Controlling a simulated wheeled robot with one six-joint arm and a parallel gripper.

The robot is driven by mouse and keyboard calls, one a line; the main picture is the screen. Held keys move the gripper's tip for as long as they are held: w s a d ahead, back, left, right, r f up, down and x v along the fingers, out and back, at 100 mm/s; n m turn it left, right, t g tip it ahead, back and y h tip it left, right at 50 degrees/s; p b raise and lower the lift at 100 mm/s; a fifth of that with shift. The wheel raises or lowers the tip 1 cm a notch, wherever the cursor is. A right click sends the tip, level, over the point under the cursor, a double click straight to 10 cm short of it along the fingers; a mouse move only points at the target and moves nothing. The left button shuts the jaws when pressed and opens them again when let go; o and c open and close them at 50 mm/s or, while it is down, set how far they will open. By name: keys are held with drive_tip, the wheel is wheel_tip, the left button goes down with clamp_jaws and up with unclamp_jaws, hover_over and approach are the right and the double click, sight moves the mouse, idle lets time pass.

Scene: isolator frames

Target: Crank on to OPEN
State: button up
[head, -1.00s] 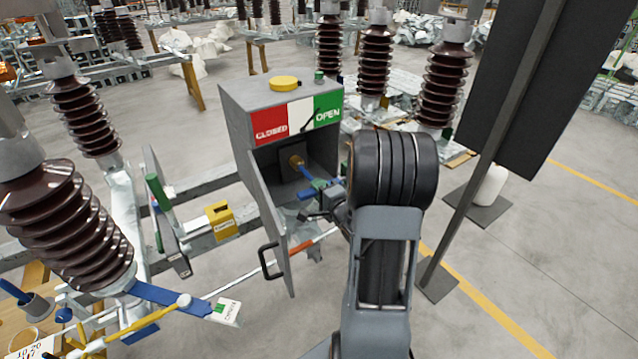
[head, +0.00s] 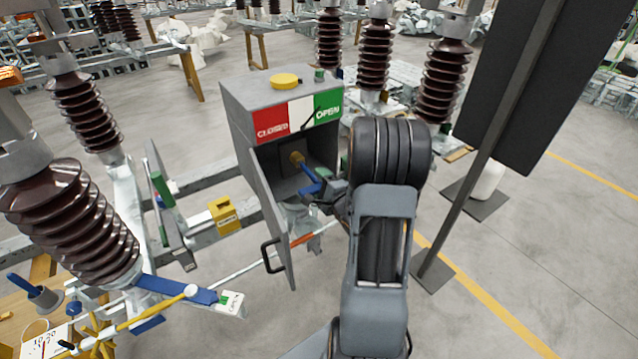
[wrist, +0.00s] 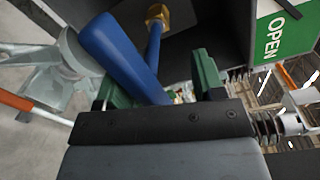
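The grey drive box (head: 240,120) stands open at mid-picture. Its top panel has a red CLOSED field (head: 271,123), a white middle and a green OPEN field (head: 327,105), with a dark pointer (head: 308,118) near the white-green border. Inside, a blue crank (head: 311,173) sits on a brass hub (head: 297,158). In the wrist view, the crank's thick blue grip (wrist: 118,55) slants down between the green fingertips of my gripper (wrist: 160,85), close to the left one. A wide gap shows towards the right fingertip. My gripper is open around the grip; the grip's lower end is partly hidden.
The box's door (head: 272,225) hangs open at the left with a black handle (head: 268,257). A dark panel on a post (head: 470,185) stands close to the right of my arm. Brown insulators (head: 65,225) stand at the left; a yellow padlock-like block (head: 224,215) is on the rail.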

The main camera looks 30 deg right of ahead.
drive_tip(key=shift+o, duration=0.4)
drive_tip(key=o, duration=0.5)
drive_tip(key=shift+f, duration=0.1)
drive_tip(key=shift+s, duration=0.1)
